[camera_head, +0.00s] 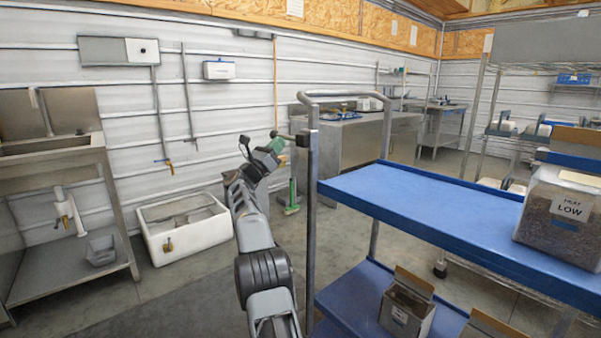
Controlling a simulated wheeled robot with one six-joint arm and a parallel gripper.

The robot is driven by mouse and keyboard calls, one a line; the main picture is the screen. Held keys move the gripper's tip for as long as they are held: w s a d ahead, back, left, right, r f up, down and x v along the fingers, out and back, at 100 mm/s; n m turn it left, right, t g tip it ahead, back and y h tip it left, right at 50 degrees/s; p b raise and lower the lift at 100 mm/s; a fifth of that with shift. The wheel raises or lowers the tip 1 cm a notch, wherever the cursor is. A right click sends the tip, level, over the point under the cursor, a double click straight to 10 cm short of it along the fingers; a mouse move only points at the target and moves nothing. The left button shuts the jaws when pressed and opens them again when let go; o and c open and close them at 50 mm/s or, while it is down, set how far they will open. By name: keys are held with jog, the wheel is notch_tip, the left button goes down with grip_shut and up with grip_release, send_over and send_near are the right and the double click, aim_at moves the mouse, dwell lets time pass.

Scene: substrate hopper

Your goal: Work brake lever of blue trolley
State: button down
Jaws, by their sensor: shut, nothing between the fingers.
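The blue trolley (420,200) stands on the right, with blue shelves and a grey tubular push handle (311,200) at its left end. A short lever (289,136) with a dark knob sticks out to the left from a black bracket high on the handle's post. I take it as the brake lever. My gripper (275,147) is shut and empty, close below the lever's knob end. I cannot tell whether it touches the lever. The fingertips are small and partly lost against the green part there.
A white floor basin (184,228) and a steel sink bench (65,220) are at left. Floor between basin and trolley is partly clear.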

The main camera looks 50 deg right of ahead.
jog(key=shift+d, duration=0.15)
dwell(0.5)
jog(key=d+f+b+v, duration=0.1)
jog(key=b+v, duration=0.4)
jog(key=v, duration=0.8)
jog(key=shift+d+f, duration=0.25)
jog(key=shift+f, duration=0.2)
jog(key=shift+w, duration=0.15)
